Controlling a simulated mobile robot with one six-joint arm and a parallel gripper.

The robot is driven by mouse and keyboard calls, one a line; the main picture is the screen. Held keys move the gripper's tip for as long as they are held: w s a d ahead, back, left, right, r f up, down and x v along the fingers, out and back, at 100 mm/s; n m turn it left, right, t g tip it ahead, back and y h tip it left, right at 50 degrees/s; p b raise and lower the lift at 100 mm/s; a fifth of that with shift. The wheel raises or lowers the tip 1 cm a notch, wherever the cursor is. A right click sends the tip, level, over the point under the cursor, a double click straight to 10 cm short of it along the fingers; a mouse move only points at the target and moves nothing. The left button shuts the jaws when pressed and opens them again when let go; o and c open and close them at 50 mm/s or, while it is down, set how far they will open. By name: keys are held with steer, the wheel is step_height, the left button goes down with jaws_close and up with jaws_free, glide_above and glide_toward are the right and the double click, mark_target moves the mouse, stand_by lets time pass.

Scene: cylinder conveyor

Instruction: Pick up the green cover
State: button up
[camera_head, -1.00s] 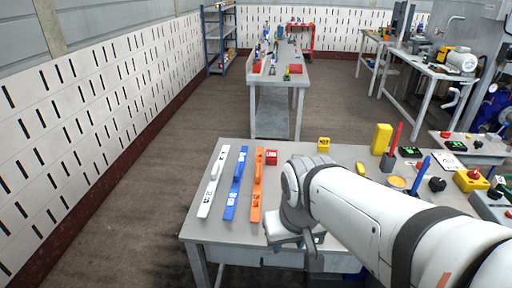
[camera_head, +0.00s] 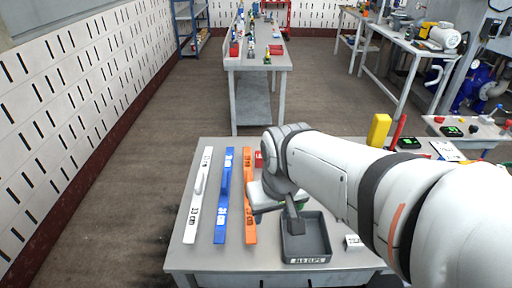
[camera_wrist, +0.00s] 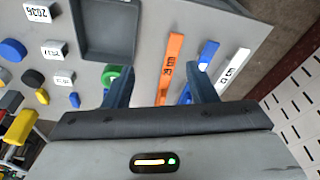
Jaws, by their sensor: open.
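A green round piece, likely the green cover (camera_wrist: 109,74), lies on the grey table in the wrist view. My left finger in that view hides part of it. A small bit of green (camera_head: 301,206) shows beside my gripper in the head view, mostly hidden by the gripper. My gripper (camera_wrist: 160,80) is open, with nothing between its fingers, and points down over the table. In the head view my gripper (camera_head: 275,213) is between the orange bar and a grey tray.
White (camera_head: 198,195), blue (camera_head: 222,195) and orange (camera_head: 250,232) bars lie left of my gripper. The grey tray (camera_head: 306,260) is at the front. A red block (camera_head: 259,160) is behind.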

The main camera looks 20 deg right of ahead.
steer(key=o, duration=0.6)
steer(key=w+d+f+g+p, duration=0.1)
steer(key=w+d+f, duration=0.1)
steer(key=w+d, duration=0.4)
steer(key=w, duration=0.4)
steer(key=shift+f, duration=0.4)
steer(key=o, duration=0.4)
steer(key=shift+n+g, duration=0.4)
steer(key=shift+g, duration=0.3)
steer(key=w+d+f, duration=0.8)
steer(key=shift+w+d+f+p, duration=0.15)
steer(key=shift+f+p, duration=0.1)
steer(key=shift+p, duration=0.15)
steer(key=shift+c, duration=0.2)
steer(key=shift+d+f, duration=0.1)
steer(key=shift+f, duration=0.25)
step_height(320, 180, down, 7)
steer(key=shift+w+f+p, duration=0.15)
steer(key=shift+p, duration=0.3)
